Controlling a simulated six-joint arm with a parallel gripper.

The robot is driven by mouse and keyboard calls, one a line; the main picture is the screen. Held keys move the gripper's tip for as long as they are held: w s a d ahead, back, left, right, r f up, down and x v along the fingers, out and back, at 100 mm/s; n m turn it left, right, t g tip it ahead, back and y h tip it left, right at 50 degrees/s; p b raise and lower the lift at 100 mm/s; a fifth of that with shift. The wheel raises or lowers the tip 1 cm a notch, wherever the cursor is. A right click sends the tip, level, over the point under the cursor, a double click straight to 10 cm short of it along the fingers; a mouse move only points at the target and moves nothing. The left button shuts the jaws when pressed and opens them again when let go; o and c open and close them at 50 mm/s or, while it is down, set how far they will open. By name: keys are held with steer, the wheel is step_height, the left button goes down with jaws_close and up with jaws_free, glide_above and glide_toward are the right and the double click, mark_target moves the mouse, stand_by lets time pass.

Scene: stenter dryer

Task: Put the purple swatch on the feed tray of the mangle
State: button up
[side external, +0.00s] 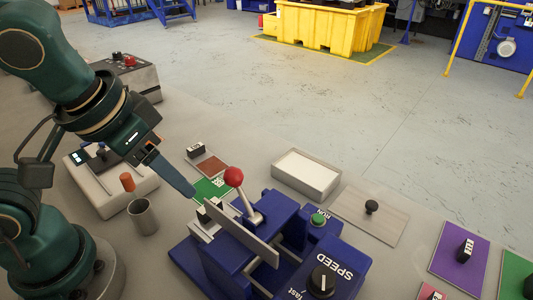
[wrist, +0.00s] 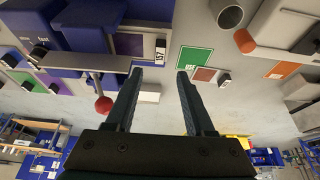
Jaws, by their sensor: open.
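The blue mangle (side external: 255,240), with a red-knobbed lever (side external: 234,177), stands at lower centre in the side view. In the wrist view a purple swatch (wrist: 130,44) lies at the mangle's feed side, with a tag block marked 57 (wrist: 160,47) at its end. In the side view this swatch is mostly hidden behind the mangle's grey plate. Another purple piece (side external: 459,265) with a black block lies on the table at right. My gripper (wrist: 160,73) is open, with nothing between its fingers; in the side view its fingertips (side external: 190,193) are just above the tag block.
A green marked panel (side external: 212,187) and a brown swatch (side external: 210,166) lie behind the gripper. A grey cup (side external: 142,215) stands at left, near a white device with an orange knob (side external: 127,182). A white-filled tray (side external: 305,175) and a knobbed plate (side external: 370,212) lie beyond the mangle.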

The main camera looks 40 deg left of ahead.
steer(key=shift+t, duration=0.5)
steer(key=shift+s+a+r, duration=0.1)
steer(key=shift+s+a, duration=0.2)
steer(key=shift+a, duration=0.35)
steer(key=shift+s+a+r, duration=0.1)
steer(key=shift+s+a, duration=0.15)
steer(key=shift+a, duration=0.4)
steer(key=shift+s+a+r, duration=0.1)
steer(key=shift+s+a, duration=0.2)
steer(key=shift+a, duration=0.35)
